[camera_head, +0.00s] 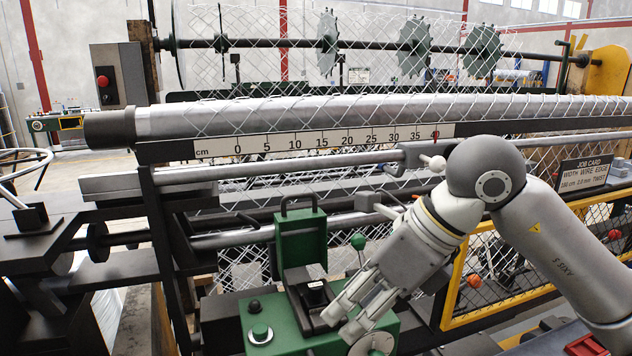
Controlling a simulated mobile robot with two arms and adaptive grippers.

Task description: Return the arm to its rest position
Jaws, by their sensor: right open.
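My right arm comes in from the right, and my right gripper (352,312) points down and left. Its fingers are spread apart with nothing seen between them. They are in front of the green machine unit (300,240) and overlap its right side in the picture; I cannot tell whether they touch it. My left gripper is not in view.
A long metal roller (300,115) with wire mesh spans the machine above a centimetre scale (300,143). A small green-knobbed lever (358,242) stands close to my right gripper. A yellow-framed mesh guard (500,308) is behind my forearm. A job card (585,172) hangs at right.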

